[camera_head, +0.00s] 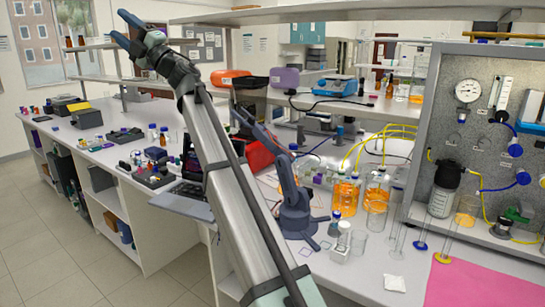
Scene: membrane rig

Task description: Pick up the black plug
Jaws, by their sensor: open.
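I cannot make out the black plug for certain in this view; it may be hidden or too small to tell. My gripper (120,26) is at the upper left, at the end of my raised arm. Its blue fingers are apart, with nothing visible between them. It is high above the bench and well away from the metal rig panel (480,90) at the right.
A pink mat (470,292) lies before the panel, near a white square (395,283). Glass cylinders, beakers and orange-filled bottles (344,197) crowd the bench. A blue-grey tabletop arm (296,205) stands centrally. The floor (60,240) at left is clear.

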